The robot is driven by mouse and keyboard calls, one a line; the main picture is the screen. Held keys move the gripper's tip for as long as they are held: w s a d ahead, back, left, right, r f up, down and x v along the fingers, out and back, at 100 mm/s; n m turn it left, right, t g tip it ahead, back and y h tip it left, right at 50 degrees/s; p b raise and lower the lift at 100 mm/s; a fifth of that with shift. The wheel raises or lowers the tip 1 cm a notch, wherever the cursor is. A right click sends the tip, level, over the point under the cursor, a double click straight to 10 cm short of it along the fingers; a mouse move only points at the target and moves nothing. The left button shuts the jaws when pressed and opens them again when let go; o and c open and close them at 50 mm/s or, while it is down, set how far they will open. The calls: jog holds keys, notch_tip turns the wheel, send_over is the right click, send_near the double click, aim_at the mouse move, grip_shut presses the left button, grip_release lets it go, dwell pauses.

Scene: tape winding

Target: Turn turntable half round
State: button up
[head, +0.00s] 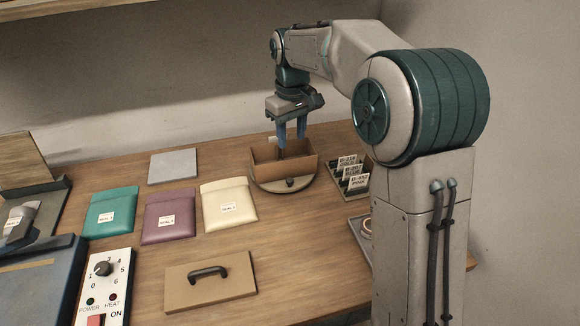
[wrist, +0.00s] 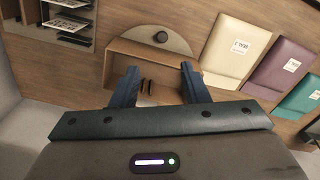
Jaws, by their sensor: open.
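The turntable (head: 269,186) is a round, light disc at the back middle of the bench. A dark knob (head: 291,183) sits near its front edge; it also shows in the wrist view (wrist: 160,37). An open brown box (head: 272,175) stands on the disc and hides its middle. My gripper (head: 291,142) points down over the box, with its blue fingers apart and nothing visible held between them. In the wrist view the fingers lie either side of part of the box, and the knob is beyond their tips. I cannot tell whether the fingers touch the box.
A rack of labelled cards (head: 350,172) stands close right of the turntable. Cream (head: 228,204), purple (head: 170,216) and teal (head: 111,209) pouches lie to the left, with a grey plate (head: 173,167) behind. A handled board (head: 210,281) and a switch panel (head: 103,288) are in front.

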aim_at(290, 179)
jog(key=f, duration=1.3)
jog(key=shift+a+f, duration=0.2)
jog(key=shift+f, duration=0.15)
grip_shut()
